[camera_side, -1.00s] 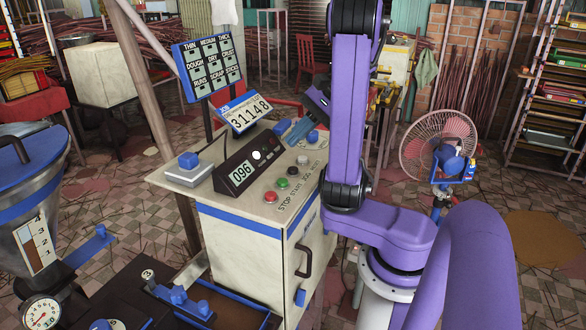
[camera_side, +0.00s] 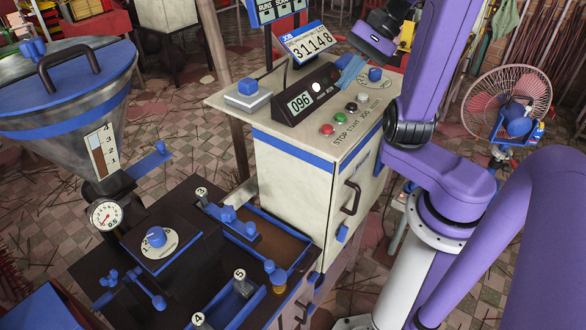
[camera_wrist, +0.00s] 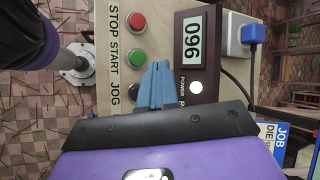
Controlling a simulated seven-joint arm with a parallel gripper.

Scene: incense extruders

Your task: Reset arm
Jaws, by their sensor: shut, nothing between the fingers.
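My gripper (camera_side: 345,80) is purple with short blue fingers, and its fingertips are close together over the control console (camera_side: 240,95). It shows right of the 096 display (camera_side: 300,102) and left of a blue knob (camera_side: 375,75). In the wrist view the shut blue fingers (camera_wrist: 155,85) appear over the panel between the green button (camera_wrist: 136,58) and the display (camera_wrist: 194,40). Nothing is held. Whether the fingertips touch the panel cannot be told. The red button (camera_side: 327,129) shows clear of the fingers.
A metal hopper (camera_side: 65,115) and dark bench with blue levers (camera_side: 230,220) are to the left. A fan (camera_side: 510,105) stands at the right.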

